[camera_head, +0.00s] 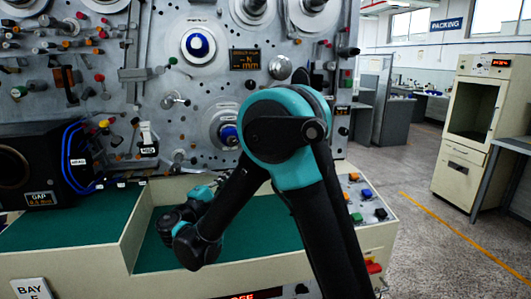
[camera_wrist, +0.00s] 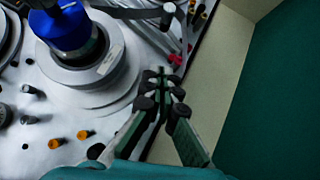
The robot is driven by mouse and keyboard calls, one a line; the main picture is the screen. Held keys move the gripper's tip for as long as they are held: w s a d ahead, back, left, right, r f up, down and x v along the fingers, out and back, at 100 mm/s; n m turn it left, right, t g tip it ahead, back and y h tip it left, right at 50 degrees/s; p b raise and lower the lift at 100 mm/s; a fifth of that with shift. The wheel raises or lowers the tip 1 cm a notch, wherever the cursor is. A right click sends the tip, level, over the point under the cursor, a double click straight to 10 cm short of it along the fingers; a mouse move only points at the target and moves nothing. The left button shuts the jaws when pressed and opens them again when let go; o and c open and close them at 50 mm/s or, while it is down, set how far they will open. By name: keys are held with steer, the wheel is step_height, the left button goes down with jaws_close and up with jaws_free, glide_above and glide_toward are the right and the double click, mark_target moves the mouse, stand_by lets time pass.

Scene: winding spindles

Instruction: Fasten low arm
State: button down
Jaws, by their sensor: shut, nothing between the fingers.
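My gripper (camera_wrist: 162,80) is shut and empty in the wrist view, its fingertips together in front of the grey panel. A blue spindle (camera_wrist: 62,28) on stacked grey discs is to its upper left, apart from the fingers. A dark flat bar (camera_wrist: 135,13) runs beside that spindle to a pale round knob (camera_wrist: 168,14), above the fingertips in the picture. I cannot tell for sure whether this bar is the low arm. In the head view the low blue spindle (camera_head: 229,134) shows just left of my shoulder joint. My arm hides part of the panel there.
A green-floored tray (camera_head: 150,262) lies below the panel, with a pale divider wall. Small red pegs (camera_wrist: 175,60) and orange pegs (camera_wrist: 55,144) stick out near the fingers. A black box (camera_head: 40,150) with blue cables stands left. Coloured buttons (camera_head: 367,193) sit right.

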steer(key=shift+w+d, duration=0.1)
steer(key=s+d+x, duration=0.1)
steer(key=d+x, duration=0.1)
steer(key=x, duration=1)
steer(key=shift+d+r, duration=0.35)
steer(key=shift+r, duration=0.05)
steer(key=shift+w, duration=0.1)
steer(key=w+d+n+t, duration=0.1)
steer(key=d+n+t, duration=0.1)
steer(key=d, duration=0.5)
steer(key=shift+w+f+n, duration=0.15)
steer(key=shift+f+n, duration=0.15)
steer(key=shift+n, duration=0.1)
